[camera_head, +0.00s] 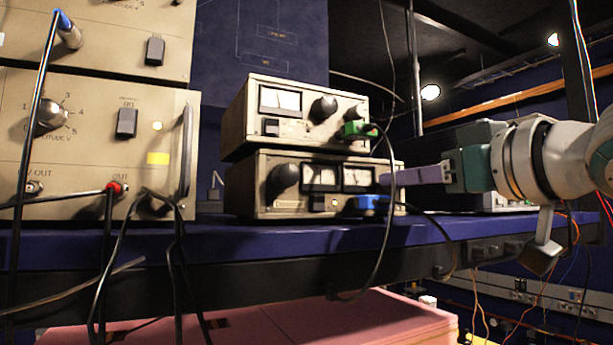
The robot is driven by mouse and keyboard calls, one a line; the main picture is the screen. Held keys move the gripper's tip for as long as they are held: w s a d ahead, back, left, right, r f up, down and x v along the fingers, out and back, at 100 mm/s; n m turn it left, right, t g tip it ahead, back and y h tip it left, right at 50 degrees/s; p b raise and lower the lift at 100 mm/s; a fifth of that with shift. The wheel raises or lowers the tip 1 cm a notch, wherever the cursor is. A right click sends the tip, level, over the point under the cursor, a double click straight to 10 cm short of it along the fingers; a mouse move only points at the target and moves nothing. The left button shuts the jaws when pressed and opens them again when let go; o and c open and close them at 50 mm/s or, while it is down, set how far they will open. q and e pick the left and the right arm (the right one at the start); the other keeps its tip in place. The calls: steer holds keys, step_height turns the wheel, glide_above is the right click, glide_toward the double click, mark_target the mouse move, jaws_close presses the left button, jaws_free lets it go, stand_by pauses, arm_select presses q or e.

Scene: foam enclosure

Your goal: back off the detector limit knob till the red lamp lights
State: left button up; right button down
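Two small beige metered units are stacked on a blue shelf. The upper unit (238,130) has one meter and a dark round knob (323,108). The lower unit (245,190) has two meters and a larger dark knob (283,178) at its left. I cannot read which knob is the detector limit. No lit red lamp is visible on these units; their small labels are unclear. My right gripper (384,180) comes in from the right, its purple-grey fingers beside the lower unit's right meter. Contact and finger opening cannot be told. My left gripper is out of view.
A tall beige rack (95,170) with knobs, switches and a glowing yellowish lamp (157,126) stands at left. Green (357,130) and blue (371,202) plugs stick out of the units. Black cables hang over the blue shelf edge (250,245). Pink foam (330,325) lies below.

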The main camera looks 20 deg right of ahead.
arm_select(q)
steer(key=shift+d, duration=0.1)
arm_select(e)
steer(key=shift+f+n, duration=0.1)
steer(key=shift+n, duration=0.5)
steer(key=c, duration=0.6)
jaws_free()
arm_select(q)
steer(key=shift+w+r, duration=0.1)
